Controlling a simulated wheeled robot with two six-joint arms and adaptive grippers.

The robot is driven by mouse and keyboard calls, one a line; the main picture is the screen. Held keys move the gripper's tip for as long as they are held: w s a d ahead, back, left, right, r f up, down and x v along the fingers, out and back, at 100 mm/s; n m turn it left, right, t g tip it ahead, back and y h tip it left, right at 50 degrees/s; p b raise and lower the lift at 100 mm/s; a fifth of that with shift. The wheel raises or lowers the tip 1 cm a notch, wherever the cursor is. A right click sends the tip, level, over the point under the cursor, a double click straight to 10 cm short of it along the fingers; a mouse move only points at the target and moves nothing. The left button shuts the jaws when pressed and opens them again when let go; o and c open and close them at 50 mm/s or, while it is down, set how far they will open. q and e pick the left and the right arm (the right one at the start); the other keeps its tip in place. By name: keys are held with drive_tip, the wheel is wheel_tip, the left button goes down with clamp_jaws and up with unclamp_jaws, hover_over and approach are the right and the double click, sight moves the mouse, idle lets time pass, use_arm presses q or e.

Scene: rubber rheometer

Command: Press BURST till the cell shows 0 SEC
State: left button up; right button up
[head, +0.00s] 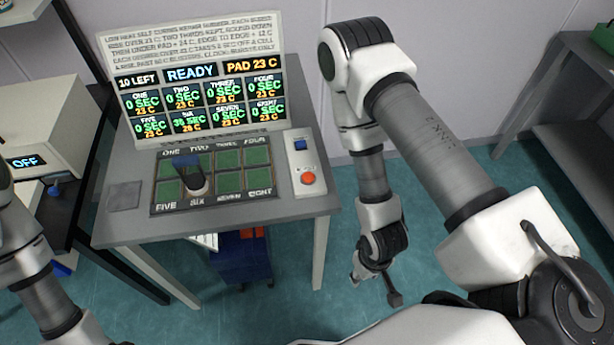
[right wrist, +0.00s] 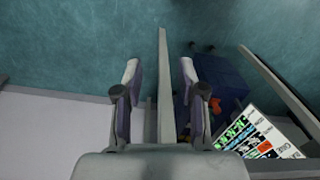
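The display board (head: 195,85) reads READY, 10 LEFT and PAD 23 C. Cell SIX (head: 190,122) appears to read 36 SEC and 26 C; the other cells read 0 SEC and 23 C. A dark rounded piece with a pale base (head: 194,178) stands on the SIX area of the green pad grid (head: 230,180). The button box (head: 302,160) on the right has a blue button (head: 300,145) and an orange-red button (head: 308,179); their labels are unreadable. My right gripper (head: 374,284) hangs right of the table, open and empty in the right wrist view (right wrist: 160,76). My left gripper is out of view.
The grey table (head: 125,228) has a dark square (head: 124,196) at its left. A beige machine (head: 40,125) showing OFF stands at far left. A blue cabinet (head: 242,260) is under the table. Another table (head: 580,160) stands at right. Open floor lies between.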

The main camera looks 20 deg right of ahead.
clamp_jaws()
idle(1.4)
